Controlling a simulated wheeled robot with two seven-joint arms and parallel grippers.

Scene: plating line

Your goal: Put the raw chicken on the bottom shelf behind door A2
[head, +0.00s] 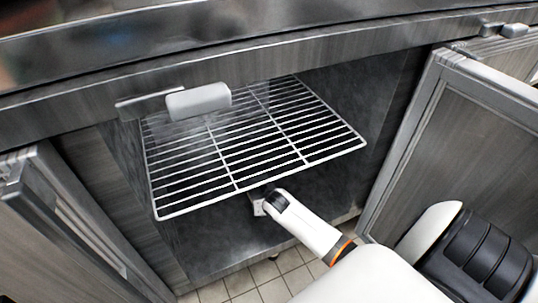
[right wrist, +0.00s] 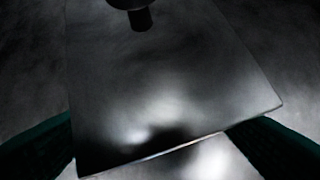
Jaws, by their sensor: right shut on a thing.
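My right arm reaches into the open cabinet, under the wire shelf (head: 232,187). My right gripper (head: 262,203) is partly hidden by the shelf and its own wrist. In the right wrist view its dark green fingers (right wrist: 158,146) stand on both sides of a flat grey metal-looking piece (right wrist: 190,75) with a straight near edge, and it is shut on it. A dark round part with a short stub shows at the top of that view. I cannot make out raw chicken in either view. The cabinet's bottom (head: 225,262) lies below the wire shelf. My left gripper is out of view.
Open doors flank the cabinet, one at the left (head: 75,235) and one at the right (head: 470,130). The wire shelf is empty and close above my right wrist. No readable door label shows.

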